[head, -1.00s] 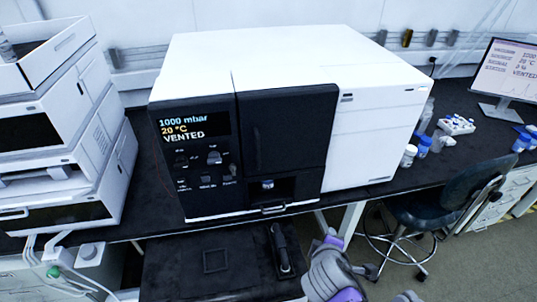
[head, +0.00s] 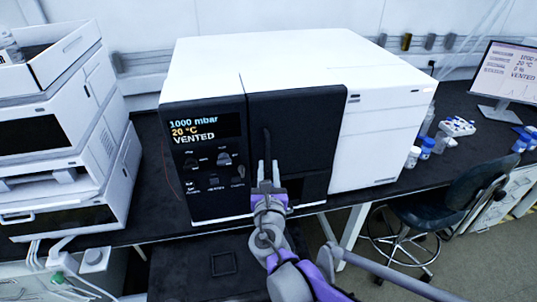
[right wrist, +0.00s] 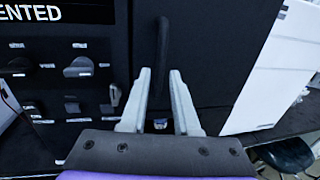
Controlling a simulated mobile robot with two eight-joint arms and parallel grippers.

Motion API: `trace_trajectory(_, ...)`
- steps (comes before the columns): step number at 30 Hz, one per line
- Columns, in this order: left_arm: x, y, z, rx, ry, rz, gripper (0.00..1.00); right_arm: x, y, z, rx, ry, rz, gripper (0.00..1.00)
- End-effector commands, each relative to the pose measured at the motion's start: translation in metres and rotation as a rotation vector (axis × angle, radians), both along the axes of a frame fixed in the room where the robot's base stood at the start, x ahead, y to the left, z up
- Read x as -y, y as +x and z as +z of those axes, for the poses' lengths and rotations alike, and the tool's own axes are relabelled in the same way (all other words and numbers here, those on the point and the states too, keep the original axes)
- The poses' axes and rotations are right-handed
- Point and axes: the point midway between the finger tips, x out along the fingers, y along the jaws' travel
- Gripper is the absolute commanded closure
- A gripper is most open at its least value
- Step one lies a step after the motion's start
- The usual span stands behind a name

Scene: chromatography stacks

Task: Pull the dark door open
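The dark door (head: 310,125) is the shut black front panel of a white instrument, right of its display. Its upright dark bar handle (head: 267,145) runs along the door's left side; the handle also shows in the right wrist view (right wrist: 162,45). My right gripper (head: 268,170) is in front of the handle's lower end. In the right wrist view its two pale fingers (right wrist: 160,75) are open, one on each side of the handle's lower part in the picture. I cannot tell how deep the handle sits between them. My left gripper is not in view.
The control panel (head: 206,150) with knobs and a display reading "VENTED" is left of the door. White stacked units (head: 60,150) stand at the left. Bottles (head: 427,147) and a monitor (head: 506,75) are at the right. A stool (head: 440,200) stands in front of the bench.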

Motion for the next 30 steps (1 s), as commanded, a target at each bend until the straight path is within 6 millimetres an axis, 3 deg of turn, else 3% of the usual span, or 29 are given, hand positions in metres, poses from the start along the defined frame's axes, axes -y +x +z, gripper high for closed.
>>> trace_trajectory(3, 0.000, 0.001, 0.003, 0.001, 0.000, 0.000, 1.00, 0.001, 0.024, 0.001, 0.000, -0.001, -0.002, 0.70)
trace_trajectory(9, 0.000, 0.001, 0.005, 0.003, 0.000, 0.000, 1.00, 0.001, 0.050, 0.000, 0.000, 0.002, -0.001, 0.70)
trace_trajectory(21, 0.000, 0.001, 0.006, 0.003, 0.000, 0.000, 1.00, 0.001, 0.058, 0.000, 0.000, 0.002, -0.001, 0.70)
trace_trajectory(26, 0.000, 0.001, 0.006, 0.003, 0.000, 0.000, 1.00, 0.001, 0.057, 0.000, 0.000, 0.002, -0.001, 0.97)
trace_trajectory(30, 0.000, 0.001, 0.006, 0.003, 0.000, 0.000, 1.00, 0.001, 0.057, 0.000, 0.000, 0.002, -0.001, 1.00)
